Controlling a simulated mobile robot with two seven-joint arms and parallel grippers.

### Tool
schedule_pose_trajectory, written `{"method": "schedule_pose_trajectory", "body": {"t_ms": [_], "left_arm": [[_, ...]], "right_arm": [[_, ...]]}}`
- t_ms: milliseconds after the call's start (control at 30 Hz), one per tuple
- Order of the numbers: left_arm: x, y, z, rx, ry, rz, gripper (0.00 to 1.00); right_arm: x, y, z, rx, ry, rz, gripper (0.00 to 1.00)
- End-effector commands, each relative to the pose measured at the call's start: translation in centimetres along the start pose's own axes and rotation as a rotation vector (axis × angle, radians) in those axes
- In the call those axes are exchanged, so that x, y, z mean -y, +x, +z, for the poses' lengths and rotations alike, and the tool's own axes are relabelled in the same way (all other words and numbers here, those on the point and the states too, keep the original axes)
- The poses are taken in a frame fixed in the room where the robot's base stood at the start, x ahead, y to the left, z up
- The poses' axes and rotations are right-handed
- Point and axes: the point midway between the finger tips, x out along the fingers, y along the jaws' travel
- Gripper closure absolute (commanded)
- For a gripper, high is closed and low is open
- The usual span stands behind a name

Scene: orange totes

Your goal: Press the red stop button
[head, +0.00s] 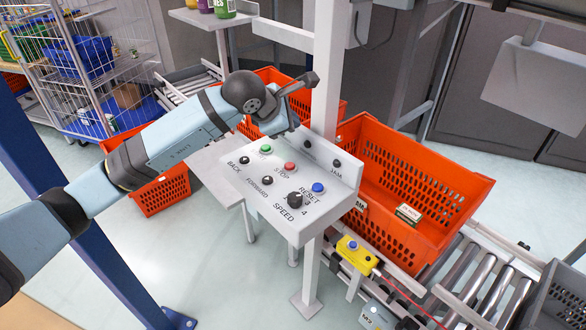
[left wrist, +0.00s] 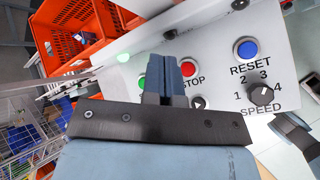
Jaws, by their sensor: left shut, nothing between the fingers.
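The red stop button (head: 290,167) sits on the sloped white control panel (head: 262,186), between a green button (head: 265,149) and a blue reset button (head: 318,188). My left gripper (head: 292,122) is shut and empty, above the far edge of the panel near the green and red buttons in the head view. In the left wrist view its closed fingers (left wrist: 164,62) overlap the panel, and the red button (left wrist: 188,69) shows just right of them, partly hidden. The fingers look apart from the button, though the gap is hard to judge. My right gripper is not in view.
Orange totes stand behind and right of the panel, the large one (head: 425,190) on a roller conveyor (head: 480,285). A white post (head: 327,70) rises behind the panel. A yellow box with a blue button (head: 356,254) is below it. A speed knob (head: 295,199) sits on the panel.

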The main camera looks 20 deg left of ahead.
Motion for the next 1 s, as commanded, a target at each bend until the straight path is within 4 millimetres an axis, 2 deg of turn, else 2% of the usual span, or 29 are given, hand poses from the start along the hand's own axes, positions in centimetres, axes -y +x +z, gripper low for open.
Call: {"method": "schedule_pose_trajectory", "body": {"t_ms": [467,1000], "left_arm": [[0.7,0.8,-0.6,0.002,-0.002,-0.003,1.00],[4.3,5.8,-4.2,0.004,-0.002,-0.002,1.00]], "right_arm": [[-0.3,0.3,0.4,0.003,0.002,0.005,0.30],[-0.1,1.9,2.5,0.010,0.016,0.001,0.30]]}}
